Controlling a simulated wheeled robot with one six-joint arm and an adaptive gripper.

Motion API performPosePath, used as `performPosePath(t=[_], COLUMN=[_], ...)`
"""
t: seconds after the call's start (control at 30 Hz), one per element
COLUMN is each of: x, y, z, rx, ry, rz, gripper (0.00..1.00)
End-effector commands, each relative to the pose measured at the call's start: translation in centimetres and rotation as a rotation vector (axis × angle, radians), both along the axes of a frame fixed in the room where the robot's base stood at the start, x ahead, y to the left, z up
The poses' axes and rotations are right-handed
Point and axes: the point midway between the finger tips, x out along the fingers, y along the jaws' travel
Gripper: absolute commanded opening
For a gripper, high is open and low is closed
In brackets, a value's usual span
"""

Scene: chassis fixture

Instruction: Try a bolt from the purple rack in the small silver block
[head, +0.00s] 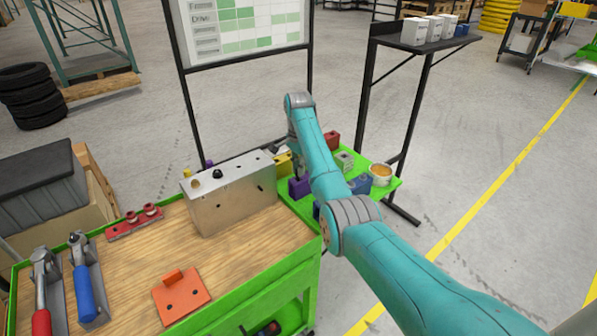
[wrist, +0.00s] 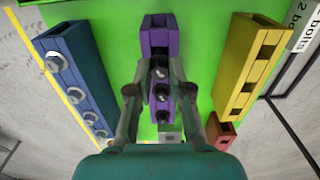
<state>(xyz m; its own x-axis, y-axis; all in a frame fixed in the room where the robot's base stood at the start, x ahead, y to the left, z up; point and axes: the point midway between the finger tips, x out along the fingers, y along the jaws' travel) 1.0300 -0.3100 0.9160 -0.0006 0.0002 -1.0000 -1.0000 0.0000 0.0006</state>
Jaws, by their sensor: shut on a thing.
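The purple rack (wrist: 160,38) runs up the middle of the wrist view, with dark bolts in a row along it. My gripper (wrist: 155,82) is over this rack, its fingers on either side, shut on a dark bolt (wrist: 159,72). Whether that bolt is clear of its hole I cannot tell. In the head view the purple rack (head: 299,188) is partly behind my arm, which hides the gripper. The small silver block (head: 344,160) stands on the green tray right of my arm. A grey part of it shows low in the wrist view (wrist: 170,134).
A blue rack (wrist: 76,75) with silver bolts lies left of the gripper, a yellow rack (wrist: 248,65) right. A red block (wrist: 221,130) is close by. A large silver block (head: 232,198) stands on the wooden bench, and a tub (head: 380,180) on the tray.

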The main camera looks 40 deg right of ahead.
Motion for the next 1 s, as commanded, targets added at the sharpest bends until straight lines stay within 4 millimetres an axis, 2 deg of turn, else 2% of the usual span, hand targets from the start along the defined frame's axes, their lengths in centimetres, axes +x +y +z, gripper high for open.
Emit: performPosePath(t=[0.6, 1.0], x=[0.1, 0.0], y=[0.0, 0.0], z=[4.2, 4.7], rx=[-0.001, -0.001], ry=[-0.002, -0.001], rz=[0.0, 0.0], gripper=[0.0, 0.0])
